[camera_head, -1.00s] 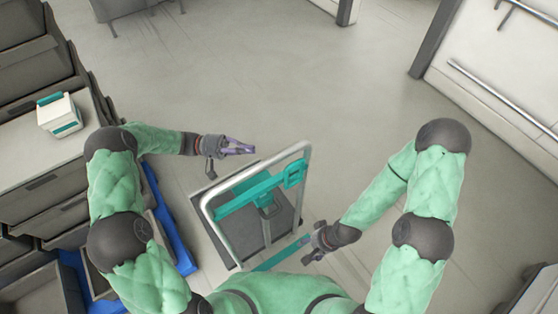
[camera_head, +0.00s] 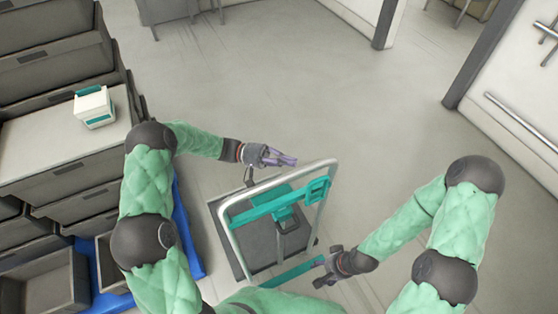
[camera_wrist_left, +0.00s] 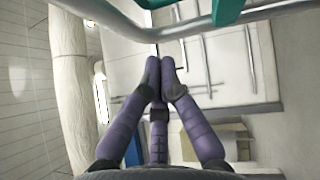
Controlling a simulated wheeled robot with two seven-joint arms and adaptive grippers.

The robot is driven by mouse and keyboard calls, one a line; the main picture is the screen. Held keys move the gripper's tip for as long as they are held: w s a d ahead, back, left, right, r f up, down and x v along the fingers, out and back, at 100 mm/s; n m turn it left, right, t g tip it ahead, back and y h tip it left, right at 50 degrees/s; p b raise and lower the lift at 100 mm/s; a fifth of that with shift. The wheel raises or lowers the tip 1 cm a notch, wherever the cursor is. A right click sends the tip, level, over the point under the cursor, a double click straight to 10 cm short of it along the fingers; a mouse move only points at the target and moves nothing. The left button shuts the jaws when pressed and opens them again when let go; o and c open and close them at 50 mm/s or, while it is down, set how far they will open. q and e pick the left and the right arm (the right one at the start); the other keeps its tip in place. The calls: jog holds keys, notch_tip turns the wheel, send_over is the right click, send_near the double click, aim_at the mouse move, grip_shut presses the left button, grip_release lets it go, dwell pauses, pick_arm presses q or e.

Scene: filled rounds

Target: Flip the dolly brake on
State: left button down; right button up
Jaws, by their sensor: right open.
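The dolly stands in front of me in the head view, with a grey platform (camera_head: 262,245) and an upright pale metal handle frame (camera_head: 228,232). A teal crossbar (camera_head: 262,205) with a teal block (camera_head: 317,190) spans the frame, and a teal strip (camera_head: 290,273) lies along the near side. I cannot tell which teal part is the brake. My left gripper (camera_head: 285,158) is beside the frame's far upper edge, empty; in the left wrist view its purple fingers (camera_wrist_left: 160,65) meet at their tips below the frame's bar. My right gripper (camera_head: 322,272) is open at the strip's right end; contact is unclear.
A grey drawer cabinet (camera_head: 75,150) stands at the left with a white and teal box (camera_head: 94,107) on top. Grey bins (camera_head: 55,285) and a blue edge (camera_head: 187,235) lie near my left arm. The floor (camera_head: 300,70) beyond the dolly is clear.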

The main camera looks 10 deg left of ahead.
aim_at(323, 179)
pick_arm(q)
jog(key=shift+s+d+r+b, duration=0.25)
jog(key=shift+s+d, duration=0.4)
jog(key=shift+d, duration=0.45)
jog(key=shift+s+d+r+b, duration=0.2)
jog(key=shift+s+d, duration=0.4)
jog(key=shift+d, duration=0.55)
jog(key=shift+s+d+r+b, duration=0.25)
jog(key=shift+s+d, duration=0.4)
jog(key=shift+d, duration=0.45)
jog(key=shift+s+d+r+m+y+p, duration=0.3)
jog(key=shift+s+m+y+p, duration=0.1)
jog(key=shift+s+m, duration=0.1)
jog(key=shift+s+d+f, duration=0.1)
